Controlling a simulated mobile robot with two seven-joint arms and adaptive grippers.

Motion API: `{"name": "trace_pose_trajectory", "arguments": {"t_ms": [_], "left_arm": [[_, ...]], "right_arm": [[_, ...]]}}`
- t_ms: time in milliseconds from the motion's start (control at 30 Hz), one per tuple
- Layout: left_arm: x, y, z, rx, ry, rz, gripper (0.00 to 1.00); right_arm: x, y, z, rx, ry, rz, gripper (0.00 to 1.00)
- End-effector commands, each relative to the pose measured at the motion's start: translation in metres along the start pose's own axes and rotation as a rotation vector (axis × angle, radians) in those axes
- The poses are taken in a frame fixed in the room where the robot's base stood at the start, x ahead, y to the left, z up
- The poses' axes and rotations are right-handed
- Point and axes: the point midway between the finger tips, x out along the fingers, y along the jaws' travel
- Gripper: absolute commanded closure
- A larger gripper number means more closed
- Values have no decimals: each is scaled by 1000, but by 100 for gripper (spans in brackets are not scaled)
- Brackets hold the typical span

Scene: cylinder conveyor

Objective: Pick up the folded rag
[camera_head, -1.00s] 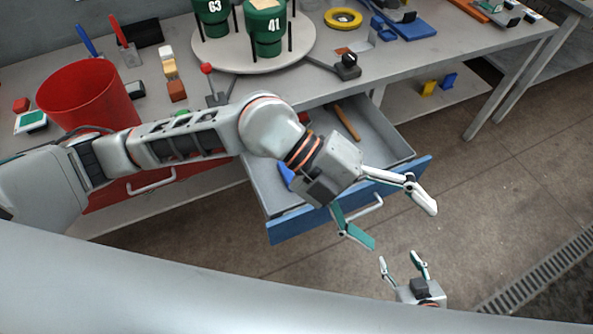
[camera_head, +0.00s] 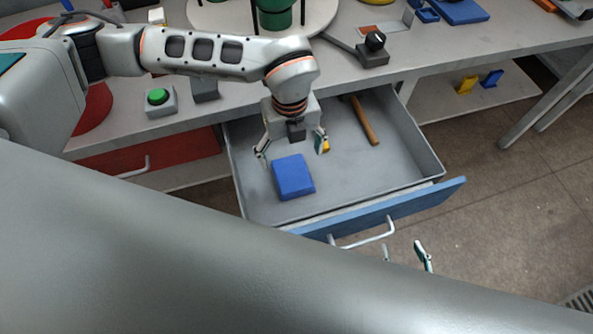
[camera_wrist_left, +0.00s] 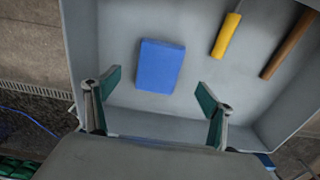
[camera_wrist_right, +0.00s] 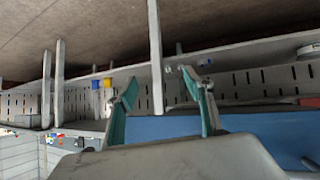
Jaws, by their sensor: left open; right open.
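The folded rag (camera_head: 294,177) is a blue, flat rectangle lying on the floor of the open drawer (camera_head: 385,163), toward its left front. It also shows in the left wrist view (camera_wrist_left: 160,66), beyond and between the fingertips. My left gripper (camera_head: 291,147) is over the drawer, open and empty, with its fingers spread just behind the rag in the head view. My right gripper (camera_head: 404,256) is low in front of the drawer, partly hidden by my own body. It is open and empty in the right wrist view (camera_wrist_right: 158,88).
In the drawer, a wooden-handled tool (camera_head: 365,122) and a yellow-handled tool (camera_wrist_left: 225,37) lie right of the rag. The drawer's blue front (camera_head: 400,209) has a metal handle (camera_head: 362,238). A green button box (camera_head: 159,101) stands on the bench edge.

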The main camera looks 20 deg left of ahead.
Motion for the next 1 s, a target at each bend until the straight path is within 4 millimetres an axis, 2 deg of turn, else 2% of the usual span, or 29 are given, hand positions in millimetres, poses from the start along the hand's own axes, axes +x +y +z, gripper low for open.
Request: {"name": "trace_pose_trajectory", "arguments": {"t_ms": [333,600,833,867,1000], "left_arm": [[30,0,-5,2,2,1,18],[67,0,-8,1,2,1,18],[69,0,-8,2,0,-1,18],[69,0,-8,2,0,-1,21],[69,0,-8,2,1,-1,57]], "right_arm": [[1,5,-4,-3,7,8,48],[3,5,-2,-4,5,10,48],[3,6,-2,-3,5,11,48],[3,6,-2,-4,5,11,48],[3,6,-2,-4,5,11,48]]}}
